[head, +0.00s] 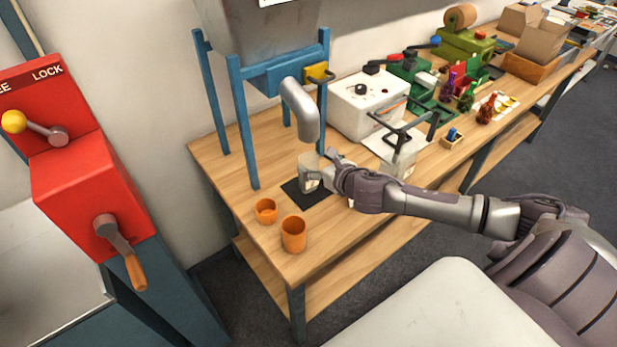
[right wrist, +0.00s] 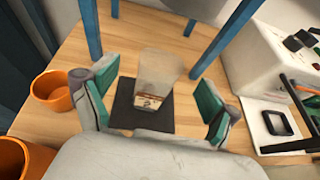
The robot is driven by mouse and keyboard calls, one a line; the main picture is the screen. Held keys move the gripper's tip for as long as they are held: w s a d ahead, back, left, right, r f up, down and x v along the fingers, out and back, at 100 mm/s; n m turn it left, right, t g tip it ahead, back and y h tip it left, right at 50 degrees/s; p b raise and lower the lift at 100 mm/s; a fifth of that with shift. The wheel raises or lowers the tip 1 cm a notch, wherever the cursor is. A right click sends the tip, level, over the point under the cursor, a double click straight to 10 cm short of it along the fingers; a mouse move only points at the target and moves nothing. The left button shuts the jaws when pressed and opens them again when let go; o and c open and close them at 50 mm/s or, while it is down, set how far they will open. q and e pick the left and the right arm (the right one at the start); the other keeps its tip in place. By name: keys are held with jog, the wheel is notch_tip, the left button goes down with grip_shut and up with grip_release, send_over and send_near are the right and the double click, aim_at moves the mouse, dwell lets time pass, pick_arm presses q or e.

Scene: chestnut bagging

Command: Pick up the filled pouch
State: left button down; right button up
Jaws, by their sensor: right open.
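A translucent pouch (head: 307,182) stands upright on a dark square mat (head: 292,193) on the wooden workbench, below the grey spout (head: 301,110). In the right wrist view the pouch (right wrist: 155,76) has something brown and whitish low on its front. My right gripper (head: 334,168) is close beside it at the right. In the wrist view its green-padded fingers (right wrist: 158,95) are spread wide, with the pouch ahead in the gap, apart from both pads. The gripper is open and empty. My left gripper is out of view.
Two orange cups, a short one (head: 265,211) and a taller one (head: 293,234), stand near the bench's front-left. Blue frame legs (head: 244,135) flank the mat. A white machine (head: 366,105) and a black-handled device (head: 402,150) stand to the right.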

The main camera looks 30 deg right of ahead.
aim_at(309, 159)
jog(key=shift+f+p+x, duration=0.15)
jog(key=shift+p+x, duration=0.15)
jog(key=shift+x, duration=1.15)
jog(key=shift+f+p+x, duration=0.1)
jog(key=shift+p+x, duration=0.15)
jog(key=shift+x, duration=1.15)
jog(key=shift+s+d, duration=0.1)
jog(key=shift+s, duration=0.05)
jog(key=c, duration=1.6)
jog(key=shift+o, duration=0.2)
